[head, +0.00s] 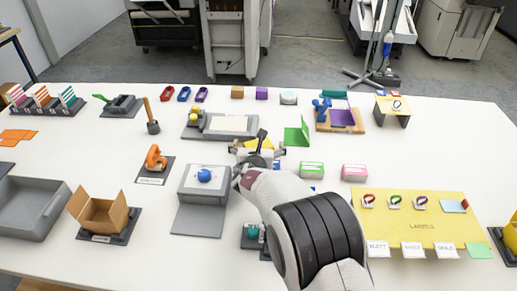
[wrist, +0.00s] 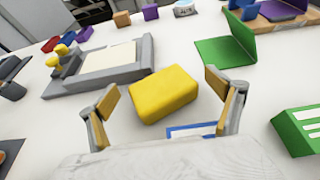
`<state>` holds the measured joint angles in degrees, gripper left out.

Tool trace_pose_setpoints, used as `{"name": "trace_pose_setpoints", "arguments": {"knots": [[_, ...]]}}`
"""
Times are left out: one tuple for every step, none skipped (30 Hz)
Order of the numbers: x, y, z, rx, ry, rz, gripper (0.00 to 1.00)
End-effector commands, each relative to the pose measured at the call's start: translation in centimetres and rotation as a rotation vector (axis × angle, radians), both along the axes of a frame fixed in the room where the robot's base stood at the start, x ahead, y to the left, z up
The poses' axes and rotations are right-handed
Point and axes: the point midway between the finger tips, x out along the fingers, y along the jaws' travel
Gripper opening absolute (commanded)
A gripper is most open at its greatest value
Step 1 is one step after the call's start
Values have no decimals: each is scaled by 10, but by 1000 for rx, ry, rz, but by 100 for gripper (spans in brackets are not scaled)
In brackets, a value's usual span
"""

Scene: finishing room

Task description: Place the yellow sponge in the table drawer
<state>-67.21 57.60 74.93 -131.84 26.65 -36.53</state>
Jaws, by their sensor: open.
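The yellow sponge (wrist: 163,93), a plain block, lies on the white table in the wrist view. My gripper (wrist: 161,91) is open, one finger on each side of the sponge, with gaps visible between fingers and sponge. In the head view my gripper (head: 259,147) is over the middle of the table, and it and my arm hide most or all of the sponge. I cannot pick out a table drawer for certain in either view.
A blue-edged card (wrist: 190,131) lies just in front of the sponge. A grey tray-like fixture (wrist: 100,67) stands to its left and an open green folder (wrist: 224,51) to its right. A grey stand with a blue knob (head: 204,175) is left of my arm. A yellow labels board (head: 421,228) lies right.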

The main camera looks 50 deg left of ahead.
Motion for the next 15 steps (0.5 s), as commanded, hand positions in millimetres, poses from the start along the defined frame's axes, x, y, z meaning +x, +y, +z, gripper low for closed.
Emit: {"name": "trace_pose_setpoints", "arguments": {"knots": [[0,0,0,0,0,0,92],[0,0,0,0,0,0,92],[0,0,0,0,0,0,92],[0,0,0,0,0,0,92],[0,0,0,0,0,0,92],[0,0,0,0,0,0,92],[0,0,0,0,0,0,92],[0,0,0,1,1,0,92],[0,0,0,1,1,0,92],[0,0,0,1,1,0,92],[0,0,0,1,1,0,87],[0,0,0,1,1,0,76],[0,0,0,1,0,0,69],[0,0,0,1,0,0,61],[0,0,0,1,0,0,61]]}}
